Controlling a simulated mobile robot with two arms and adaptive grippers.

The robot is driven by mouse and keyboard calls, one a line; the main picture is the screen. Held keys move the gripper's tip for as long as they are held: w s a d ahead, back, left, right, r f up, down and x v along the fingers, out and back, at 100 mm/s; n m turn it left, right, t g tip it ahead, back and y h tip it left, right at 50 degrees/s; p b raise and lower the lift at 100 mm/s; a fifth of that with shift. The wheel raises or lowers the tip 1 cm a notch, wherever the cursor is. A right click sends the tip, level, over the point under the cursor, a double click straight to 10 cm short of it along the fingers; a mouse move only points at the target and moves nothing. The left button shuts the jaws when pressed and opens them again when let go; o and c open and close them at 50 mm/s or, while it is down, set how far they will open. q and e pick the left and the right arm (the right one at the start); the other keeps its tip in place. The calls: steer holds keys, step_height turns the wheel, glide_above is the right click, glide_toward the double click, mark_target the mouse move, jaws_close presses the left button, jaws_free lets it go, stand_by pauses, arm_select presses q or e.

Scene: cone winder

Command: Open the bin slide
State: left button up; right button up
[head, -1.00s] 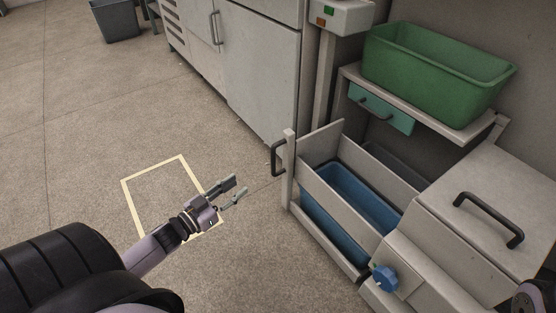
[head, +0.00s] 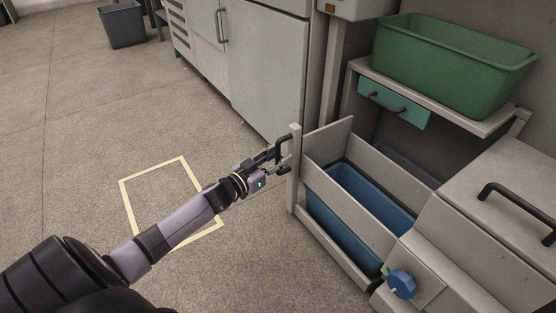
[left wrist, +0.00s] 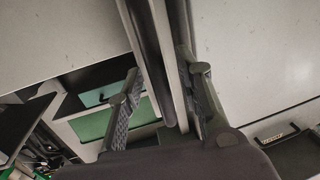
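The bin slide is a light grey pull-out frame (head: 350,196) low in the machine, with a blue bin (head: 368,215) in it. Its upright front (head: 294,170) carries a dark bar handle, partly hidden by my gripper in the head view. My left gripper (head: 282,158) is at this handle, its fingers apart. In the left wrist view, the dark handle bar (left wrist: 149,52) runs between the two spread fingers of the left gripper (left wrist: 165,88). Firm contact with the handle cannot be made out. My right gripper is not in view.
A green tub (head: 455,65) stands on a shelf above a small teal drawer (head: 394,103). A blue knob (head: 401,284) sits right of the slide. Grey cabinets (head: 268,65) stand behind. The floor left of the slide is clear, with a yellow outlined rectangle (head: 126,208).

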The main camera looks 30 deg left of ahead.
arm_select(q)
steer(key=shift+c, duration=0.2)
jaws_close()
stand_by(0.7)
